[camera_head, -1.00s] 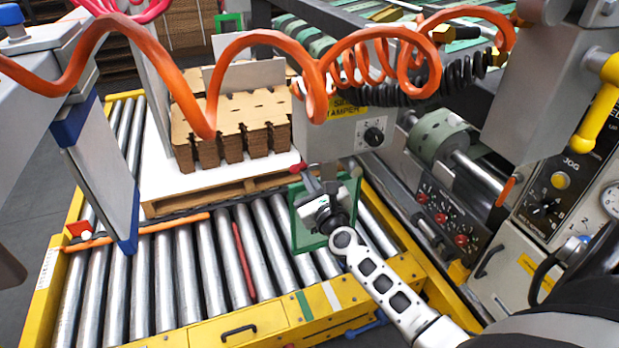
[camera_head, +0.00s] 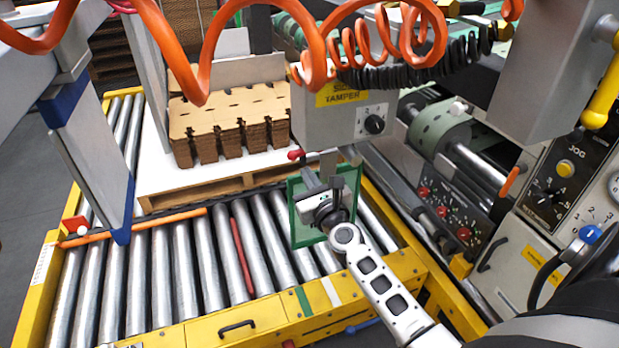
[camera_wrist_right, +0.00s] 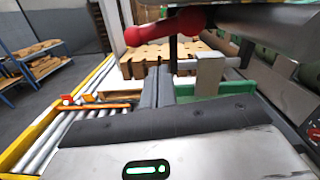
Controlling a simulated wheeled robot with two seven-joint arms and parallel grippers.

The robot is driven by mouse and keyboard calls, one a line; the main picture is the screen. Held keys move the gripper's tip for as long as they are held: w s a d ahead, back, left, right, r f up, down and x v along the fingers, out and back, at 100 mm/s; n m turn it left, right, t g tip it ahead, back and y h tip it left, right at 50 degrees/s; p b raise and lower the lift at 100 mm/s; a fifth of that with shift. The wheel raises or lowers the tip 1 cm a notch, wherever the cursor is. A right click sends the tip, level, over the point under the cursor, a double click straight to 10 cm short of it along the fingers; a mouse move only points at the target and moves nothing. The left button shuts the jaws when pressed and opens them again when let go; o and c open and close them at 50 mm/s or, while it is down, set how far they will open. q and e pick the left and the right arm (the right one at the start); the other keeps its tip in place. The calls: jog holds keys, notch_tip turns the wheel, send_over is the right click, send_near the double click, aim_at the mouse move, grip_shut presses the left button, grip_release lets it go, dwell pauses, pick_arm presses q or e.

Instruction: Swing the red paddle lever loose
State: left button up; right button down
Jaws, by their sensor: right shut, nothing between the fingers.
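The red lever (camera_head: 296,154) shows as a small rounded red end at the lower left of the side tamper box. In the right wrist view the red lever (camera_wrist_right: 168,32) is large, with a rounded end at left, and lies across the top, above and beyond my fingertips. My right gripper (camera_head: 322,180) is just below and right of the red end, over the green frame. In the wrist view its fingers (camera_wrist_right: 158,86) are together with nothing between them. I cannot tell whether they touch the lever. My left gripper is not in view.
The side tamper box (camera_head: 343,120) hangs above the gripper, with orange coiled hoses (camera_head: 208,60) in front. Stacked cardboard blanks (camera_head: 228,125) sit on a pallet behind. The green frame (camera_head: 294,215) stands by the rollers (camera_head: 185,270). A control panel (camera_head: 565,175) is at right.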

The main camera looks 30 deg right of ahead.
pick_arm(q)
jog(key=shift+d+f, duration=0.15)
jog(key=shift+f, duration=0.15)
pick_arm(e)
jog(key=f+v, duration=0.1)
jog(key=v, duration=0.9)
jog(key=shift+s, duration=0.25)
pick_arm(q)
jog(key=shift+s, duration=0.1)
pick_arm(e)
jog(key=s+a+f+m+g+y, duration=0.3)
jog(key=s+a+f+m, duration=0.2)
jog(key=m, duration=1.1)
jog(key=s+a+f+m+g+y, duration=0.4)
jog(key=s+a+m, duration=0.5)
jog(key=a+m, duration=0.4)
jog(key=m, duration=0.4)
jog(key=shift+f+g+y, duration=0.3)
jog(key=shift+f, duration=0.05)
